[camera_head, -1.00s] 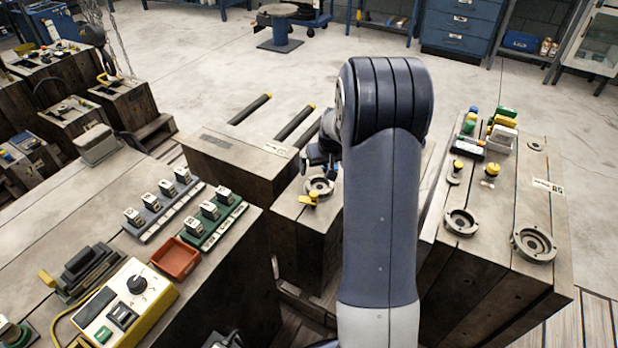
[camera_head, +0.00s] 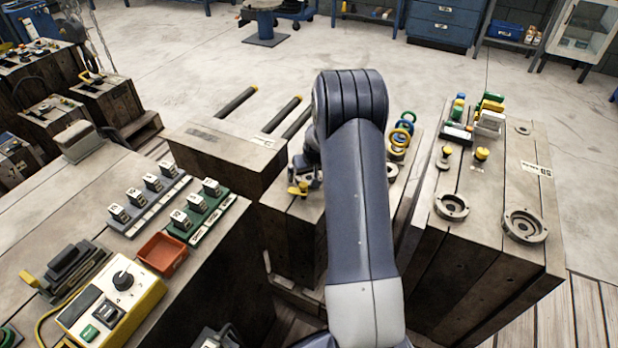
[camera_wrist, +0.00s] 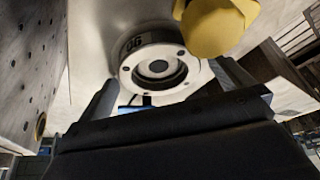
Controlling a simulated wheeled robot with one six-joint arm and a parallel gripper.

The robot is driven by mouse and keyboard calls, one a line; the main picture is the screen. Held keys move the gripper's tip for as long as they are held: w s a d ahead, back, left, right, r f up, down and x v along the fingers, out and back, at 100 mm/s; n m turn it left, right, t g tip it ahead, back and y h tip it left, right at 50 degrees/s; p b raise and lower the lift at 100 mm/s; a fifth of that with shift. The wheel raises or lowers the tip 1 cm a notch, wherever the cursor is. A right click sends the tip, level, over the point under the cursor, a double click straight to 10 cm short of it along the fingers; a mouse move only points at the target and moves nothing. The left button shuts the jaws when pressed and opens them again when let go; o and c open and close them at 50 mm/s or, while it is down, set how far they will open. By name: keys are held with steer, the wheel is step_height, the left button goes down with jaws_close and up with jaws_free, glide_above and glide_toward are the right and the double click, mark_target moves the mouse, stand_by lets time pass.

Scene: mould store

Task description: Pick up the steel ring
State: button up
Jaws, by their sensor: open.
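In the wrist view, a round steel ring (camera_wrist: 137,80) with a flange, small holes and a dark centre lies on a pale surface, dark characters on its side. My gripper (camera_wrist: 166,92) is open, one dark finger at each side of the picture. The ring shows between and beyond the fingers; I see no contact. A yellow knob (camera_wrist: 218,27) is close beside the ring at upper right. In the head view, my gripper (camera_head: 304,172) is low over the middle block (camera_head: 276,205), beside a yellow-topped piece (camera_head: 299,189); my arm and gripper hide the ring there.
The right block (camera_head: 500,262) carries two other steel rings (camera_head: 452,206) (camera_head: 525,225), yellow knobs and a tray of coloured pieces. Coloured rings (camera_head: 402,133) stand right of my arm. The left bench holds a control box (camera_head: 112,305) and red tray (camera_head: 163,254).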

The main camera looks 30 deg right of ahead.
steer(key=shift+c, duration=0.6)
steer(key=shift+r, duration=0.1)
steer(key=c, duration=1.2)
steer(key=shift+c, duration=0.2)
step_height(320, 180, up, 10)
steer(key=p, duration=0.1)
steer(key=shift+p, duration=0.35)
